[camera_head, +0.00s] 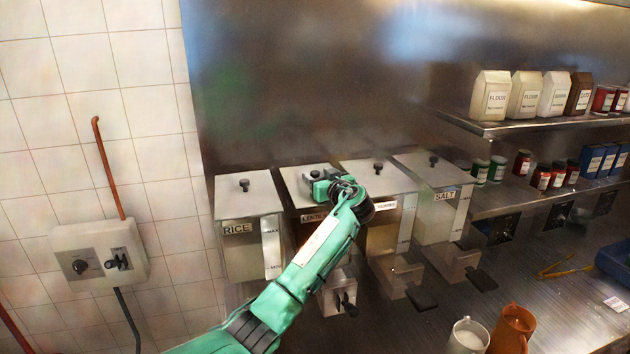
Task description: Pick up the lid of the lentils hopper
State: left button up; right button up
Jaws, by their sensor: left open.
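The lentils hopper (306,218) is second from the left in a row of hoppers, its label partly covered by my arm. Its grey lid (293,186) lies on top, with a dark knob. My left gripper (314,178) is open over this lid, its fingers close to the knob. I cannot tell whether the fingers touch the knob or stand around it. The green left arm hides much of the hopper's front. My right gripper is not in view.
The rice hopper (247,231) stands to the left, another hopper (385,232) and the salt hopper (441,211) to the right, all lidded with knobs. Shelves with flour bags (489,97) and jars are at right. A white mug (467,338) and orange mug (513,331) stand in front.

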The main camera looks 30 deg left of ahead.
pick_arm(q)
jog(key=shift+c, duration=0.4)
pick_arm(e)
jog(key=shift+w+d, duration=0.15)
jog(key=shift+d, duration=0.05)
pick_arm(q)
jog(key=c, duration=1)
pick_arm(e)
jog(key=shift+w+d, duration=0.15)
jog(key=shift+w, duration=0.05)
pick_arm(q)
jog(key=shift+r, duration=0.1)
jog(key=shift+c, duration=0.2)
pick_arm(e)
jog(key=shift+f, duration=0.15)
